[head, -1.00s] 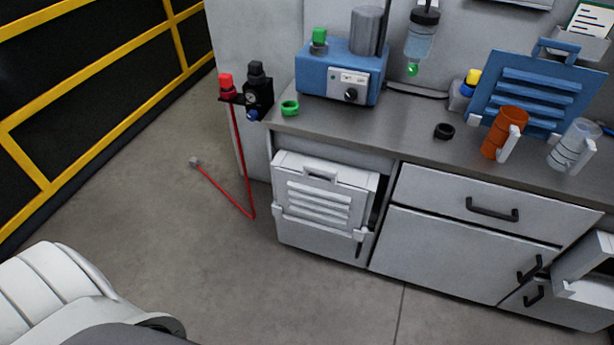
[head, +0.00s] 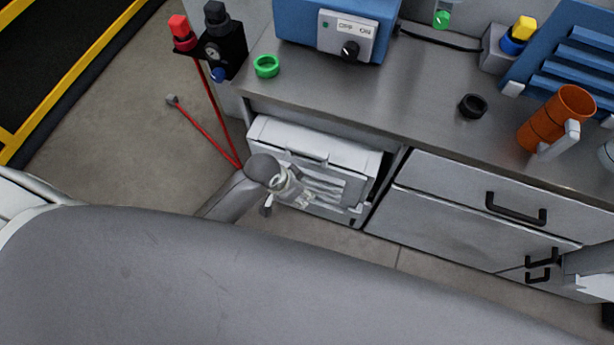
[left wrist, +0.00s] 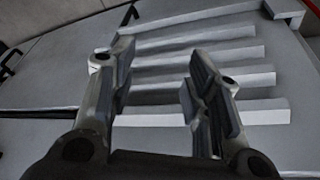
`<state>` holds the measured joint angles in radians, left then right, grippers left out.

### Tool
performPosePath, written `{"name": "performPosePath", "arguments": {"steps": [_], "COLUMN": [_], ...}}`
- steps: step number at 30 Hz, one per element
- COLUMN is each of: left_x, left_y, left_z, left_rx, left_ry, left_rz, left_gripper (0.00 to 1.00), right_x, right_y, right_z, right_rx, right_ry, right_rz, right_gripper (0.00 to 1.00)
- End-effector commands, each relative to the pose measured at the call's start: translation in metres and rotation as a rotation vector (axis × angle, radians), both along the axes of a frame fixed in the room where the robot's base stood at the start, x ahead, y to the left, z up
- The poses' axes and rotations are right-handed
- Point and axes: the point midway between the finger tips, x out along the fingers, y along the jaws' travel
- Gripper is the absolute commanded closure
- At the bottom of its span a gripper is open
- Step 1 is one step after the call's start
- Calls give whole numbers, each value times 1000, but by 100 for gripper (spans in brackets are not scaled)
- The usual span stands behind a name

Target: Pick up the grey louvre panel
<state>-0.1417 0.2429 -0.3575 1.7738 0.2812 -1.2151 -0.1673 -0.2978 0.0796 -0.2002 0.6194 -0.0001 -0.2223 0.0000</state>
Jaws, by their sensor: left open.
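The grey louvre panel (head: 341,169) stands upright at the front of the open bay under the left end of the bench, with a handle on its upper part. My left gripper (head: 301,194) is in front of it and hides part of its louvres. In the left wrist view the panel's pale slats (left wrist: 200,52) fill the space beyond the fingers. There my left gripper (left wrist: 162,62) is open, with nothing between its fingers. I cannot tell whether the fingers touch the panel. The right gripper is not in view.
A drawer and cupboard front (head: 470,205) with black handles is right of the panel. On the bench are a green ring (head: 266,66), a black ring (head: 472,105), an orange mug (head: 555,118) and a blue machine (head: 295,18). A red hose (head: 212,122) hangs at the left.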

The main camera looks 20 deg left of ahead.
Motion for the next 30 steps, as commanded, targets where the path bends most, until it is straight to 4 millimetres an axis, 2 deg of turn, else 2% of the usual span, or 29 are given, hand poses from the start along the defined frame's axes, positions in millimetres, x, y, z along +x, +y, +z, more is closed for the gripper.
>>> {"name": "performPosePath", "arguments": {"steps": [1,3,7,9,14,18,24,30], "left_x": [3,2,-4,-1,9,16,45,66], "left_y": [-7,-16,-30,-39,-51,-53,-30,-2], "left_z": [23,51,99,120,141,163,180,197], "left_rx": [-7,-14,-20,-13,14,67,165,222], "left_ry": [-18,-31,-57,-72,-80,-77,-18,42], "left_rz": [-38,-88,-192,-294,-485,-689,-917,-1025], "left_gripper": [55,55,55,55,55,55,55,55], "right_x": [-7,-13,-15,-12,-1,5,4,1], "right_y": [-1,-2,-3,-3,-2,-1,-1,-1], "right_z": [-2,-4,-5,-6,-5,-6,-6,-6], "right_rx": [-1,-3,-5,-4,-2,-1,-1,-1], "right_ry": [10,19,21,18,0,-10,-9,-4], "right_rz": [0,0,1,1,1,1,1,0], "right_gripper": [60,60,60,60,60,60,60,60]}}
